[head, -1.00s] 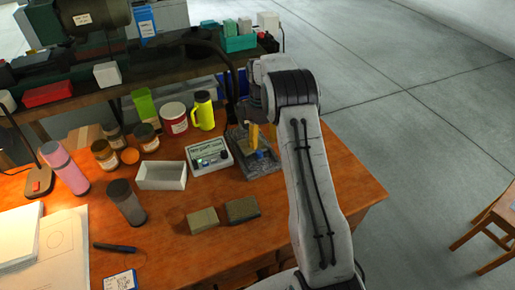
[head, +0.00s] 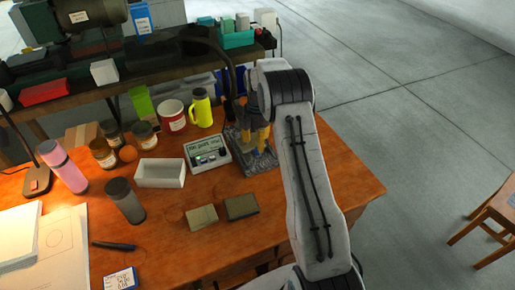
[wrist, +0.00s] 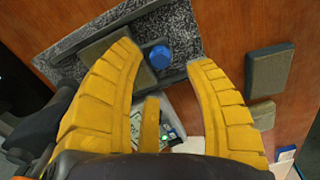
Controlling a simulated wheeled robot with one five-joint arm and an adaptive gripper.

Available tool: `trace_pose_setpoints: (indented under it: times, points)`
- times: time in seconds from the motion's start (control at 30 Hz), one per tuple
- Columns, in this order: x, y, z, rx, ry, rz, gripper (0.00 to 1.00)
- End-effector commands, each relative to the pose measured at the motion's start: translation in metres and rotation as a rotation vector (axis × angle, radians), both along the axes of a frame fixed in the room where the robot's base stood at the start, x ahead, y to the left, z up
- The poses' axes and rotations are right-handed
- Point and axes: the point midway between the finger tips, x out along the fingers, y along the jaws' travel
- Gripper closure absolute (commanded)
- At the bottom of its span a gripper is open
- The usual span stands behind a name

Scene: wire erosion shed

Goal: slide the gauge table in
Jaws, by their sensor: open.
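The gauge stand has a speckled granite base (head: 246,165) on the orange bench, left of my arm; the base also shows at the top of the wrist view (wrist: 185,20). On it are a dark grey plate (wrist: 100,47), partly hidden by a finger, and a round blue knob (wrist: 160,57), which I take to belong to the gauge table. My gripper (wrist: 163,60) has yellow ribbed fingers spread apart, with the knob showing between the tips. I cannot tell whether they touch it. In the head view the gripper (head: 255,140) is over the base, partly hidden by my arm.
A small display box (head: 207,152) stands just left of the base. Two blocks, one tan (head: 202,217) and one dark (head: 241,207), lie in front. A yellow flask (head: 201,108) and red-white tub (head: 172,116) stand behind. The bench's right side is clear.

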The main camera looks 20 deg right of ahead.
Motion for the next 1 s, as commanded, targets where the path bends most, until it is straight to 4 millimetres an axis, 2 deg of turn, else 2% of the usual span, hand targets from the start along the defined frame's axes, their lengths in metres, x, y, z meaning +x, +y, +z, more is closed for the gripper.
trace_pose_setpoints:
  times: [0.2, 0.33, 0.77, 0.8, 1.0]
  points:
    - [-0.001, 0.000, -0.027, 0.000, 0.003, -0.002, 0.52]
    - [0.000, 0.000, -0.037, 0.000, 0.002, -0.002, 0.52]
    - [0.000, 0.000, -0.044, 0.000, -0.001, -0.002, 0.52]
    - [0.000, 0.000, -0.044, 0.000, 0.000, -0.002, 0.49]
    - [0.000, 0.000, -0.044, 0.000, 0.000, -0.002, 0.67]
